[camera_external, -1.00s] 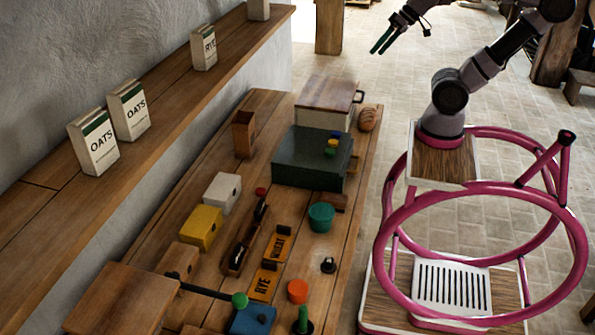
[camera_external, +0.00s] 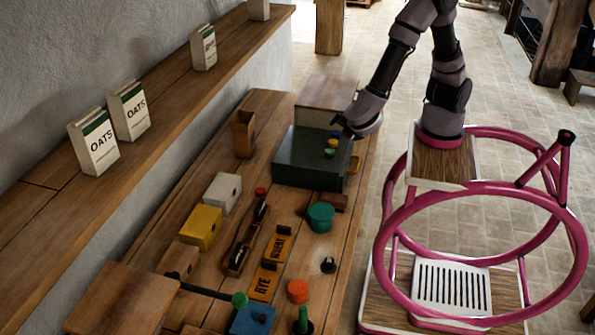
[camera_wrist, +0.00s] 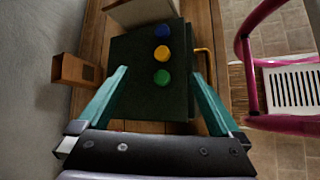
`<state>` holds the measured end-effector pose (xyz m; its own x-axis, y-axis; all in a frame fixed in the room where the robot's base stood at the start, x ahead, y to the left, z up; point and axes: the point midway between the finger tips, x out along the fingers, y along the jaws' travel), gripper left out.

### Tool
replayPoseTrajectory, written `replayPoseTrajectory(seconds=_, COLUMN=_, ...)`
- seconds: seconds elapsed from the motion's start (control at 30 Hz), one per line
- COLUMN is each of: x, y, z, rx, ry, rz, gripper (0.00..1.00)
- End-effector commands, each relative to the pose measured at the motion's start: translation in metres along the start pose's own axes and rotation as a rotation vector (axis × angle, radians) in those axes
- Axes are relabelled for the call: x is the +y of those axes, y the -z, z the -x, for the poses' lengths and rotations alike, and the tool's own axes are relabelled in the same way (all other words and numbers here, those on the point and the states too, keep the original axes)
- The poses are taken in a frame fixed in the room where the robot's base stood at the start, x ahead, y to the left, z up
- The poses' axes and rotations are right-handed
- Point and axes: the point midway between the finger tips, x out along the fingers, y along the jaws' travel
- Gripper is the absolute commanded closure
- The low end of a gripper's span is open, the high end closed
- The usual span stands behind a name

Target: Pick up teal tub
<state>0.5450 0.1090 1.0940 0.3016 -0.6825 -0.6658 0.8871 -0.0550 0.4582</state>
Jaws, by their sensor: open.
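The teal tub (camera_external: 320,217), a small round tub with a lid, stands upright on the workbench in front of the dark green box (camera_external: 300,165). I cannot make it out in the wrist view. My gripper (camera_external: 343,124) is over the far right part of the dark box, away from the tub, and its fingers are hard to see there. In the wrist view my gripper (camera_wrist: 160,72) has two teal fingers spread wide, with nothing held between them. The box (camera_wrist: 135,90) shows between and below the fingers.
Blue, yellow and green knobs (camera_wrist: 162,53) sit on the dark box. A white block, a yellow block (camera_external: 201,228), orange signs (camera_external: 276,246), an orange tub (camera_external: 298,291) and a black knobbed piece (camera_external: 328,265) surround the tub. A shelf (camera_external: 160,135) runs along the wall.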

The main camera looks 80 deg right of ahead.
Motion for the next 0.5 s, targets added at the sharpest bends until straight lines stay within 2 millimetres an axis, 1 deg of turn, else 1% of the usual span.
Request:
replayPoseTrajectory(seconds=0.03, x=-0.011, y=0.021, z=0.002, rx=-0.028, ry=-0.083, rz=0.095, gripper=0.0)
replayPoseTrajectory(seconds=0.17, x=-0.035, y=0.07, z=0.009, rx=-0.092, ry=-0.313, rz=0.314, gripper=0.0)
replayPoseTrajectory(seconds=0.2, x=-0.043, y=0.085, z=0.012, rx=-0.11, ry=-0.387, rz=0.378, gripper=0.0)
replayPoseTrajectory(seconds=0.27, x=-0.058, y=0.108, z=0.017, rx=-0.136, ry=-0.503, rz=0.473, gripper=0.0)
replayPoseTrajectory(seconds=0.3, x=-0.069, y=0.123, z=0.02, rx=-0.152, ry=-0.581, rz=0.533, gripper=0.0)
replayPoseTrajectory(seconds=0.37, x=-0.088, y=0.145, z=0.025, rx=-0.177, ry=-0.702, rz=0.623, gripper=0.0)
replayPoseTrajectory(seconds=0.4, x=-0.101, y=0.159, z=0.029, rx=-0.19, ry=-0.784, rz=0.679, gripper=0.0)
replayPoseTrajectory(seconds=0.5, x=-0.134, y=0.19, z=0.035, rx=-0.221, ry=-0.973, rz=0.8, gripper=0.0)
